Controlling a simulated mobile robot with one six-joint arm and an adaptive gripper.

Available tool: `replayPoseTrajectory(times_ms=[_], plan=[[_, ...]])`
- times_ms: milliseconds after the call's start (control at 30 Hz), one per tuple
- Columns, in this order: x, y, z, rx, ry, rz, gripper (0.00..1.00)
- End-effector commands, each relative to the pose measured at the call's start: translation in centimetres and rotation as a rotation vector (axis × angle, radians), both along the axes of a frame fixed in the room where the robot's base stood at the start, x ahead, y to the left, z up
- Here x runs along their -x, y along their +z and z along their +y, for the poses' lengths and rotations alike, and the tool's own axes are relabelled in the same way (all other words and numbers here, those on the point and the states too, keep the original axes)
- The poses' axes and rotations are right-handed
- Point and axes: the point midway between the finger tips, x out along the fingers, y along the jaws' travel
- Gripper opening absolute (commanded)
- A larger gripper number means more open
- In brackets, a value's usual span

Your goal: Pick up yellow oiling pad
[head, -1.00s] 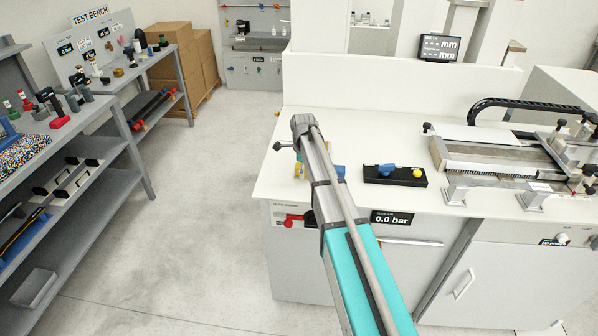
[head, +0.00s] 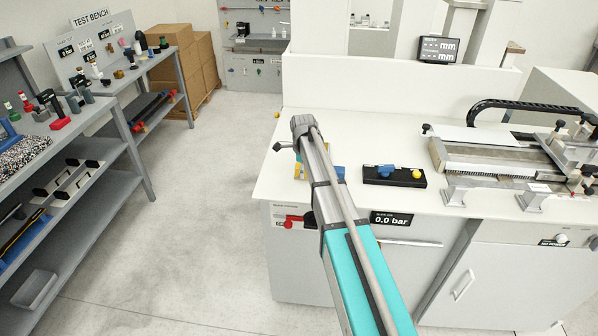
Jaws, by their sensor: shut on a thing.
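A small yellow piece (head: 298,171) shows at the left edge of my arm on the white bench top, mostly hidden by the arm. It may be the yellow oiling pad, but I cannot tell for sure. A blue piece (head: 340,172) shows just right of the arm at the same level. My arm reaches up from the bottom of the head view over the bench's front edge. My gripper is hidden behind the arm, so its fingers and anything between them do not show.
A black holder (head: 376,181) with a blue part and a yellow ball (head: 416,174) sits right of my arm on the white bench (head: 430,125). A metal rig (head: 500,155) stands further right. Grey shelves (head: 110,150) stand at left, with free floor between.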

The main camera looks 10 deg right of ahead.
Motion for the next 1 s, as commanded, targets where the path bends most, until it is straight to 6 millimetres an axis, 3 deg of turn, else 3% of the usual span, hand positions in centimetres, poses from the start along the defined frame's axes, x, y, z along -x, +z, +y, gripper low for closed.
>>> replayPoseTrajectory(times_ms=[367, 667, 1000], plan=[[0.3, 0.8, 0.0, 0.0, 0.0, 0.007, 0.0], [0.2, 3.4, 0.0, -0.001, 0.0, 0.005, 0.0], [3.6, 7.4, -0.4, 0.0, 0.0, 0.004, 0.0]])
